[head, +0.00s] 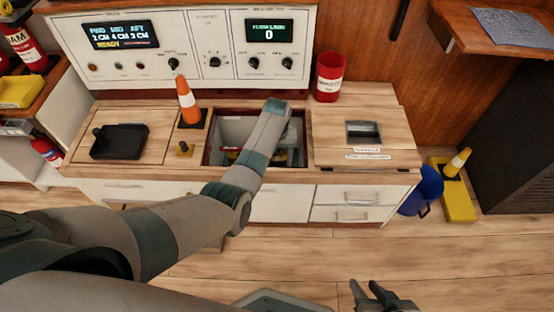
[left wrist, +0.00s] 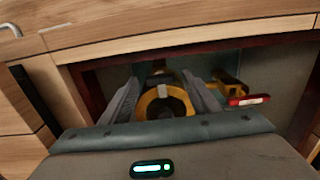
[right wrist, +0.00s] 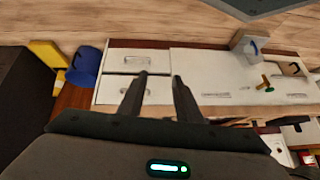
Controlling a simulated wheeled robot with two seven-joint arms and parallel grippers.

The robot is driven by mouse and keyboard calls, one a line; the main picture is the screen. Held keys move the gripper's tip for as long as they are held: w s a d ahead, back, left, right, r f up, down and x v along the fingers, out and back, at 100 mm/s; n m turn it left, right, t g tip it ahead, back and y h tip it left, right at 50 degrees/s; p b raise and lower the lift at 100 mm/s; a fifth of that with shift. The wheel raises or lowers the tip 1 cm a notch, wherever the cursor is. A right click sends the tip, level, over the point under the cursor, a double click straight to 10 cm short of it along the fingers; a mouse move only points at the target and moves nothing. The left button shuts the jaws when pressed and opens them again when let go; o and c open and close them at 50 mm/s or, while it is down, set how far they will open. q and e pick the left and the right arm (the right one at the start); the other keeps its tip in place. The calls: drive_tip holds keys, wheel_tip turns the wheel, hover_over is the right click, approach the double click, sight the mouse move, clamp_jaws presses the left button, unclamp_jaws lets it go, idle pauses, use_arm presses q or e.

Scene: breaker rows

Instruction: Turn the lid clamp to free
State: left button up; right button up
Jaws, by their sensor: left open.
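My left gripper (left wrist: 163,88) is down in the open compartment and open. A yellow ring-shaped fitting (left wrist: 166,103) shows between and beyond its fingers; I cannot tell whether they touch it. A red handle with a white label (left wrist: 248,100) is to its right. My right gripper (head: 375,292) is open and empty, away from the counter.
An orange cone (head: 187,104) stands behind the clamp. A second lid (head: 341,120) with a dark recessed grip covers the counter right of the compartment. A red can (head: 328,78) stands behind it. A blue bucket (head: 424,186) and a yellow block (head: 455,198) are on the floor.

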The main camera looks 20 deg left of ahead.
use_arm(q)
drive_tip(key=shift+c, duration=0.7)
drive_tip(key=c, duration=0.9)
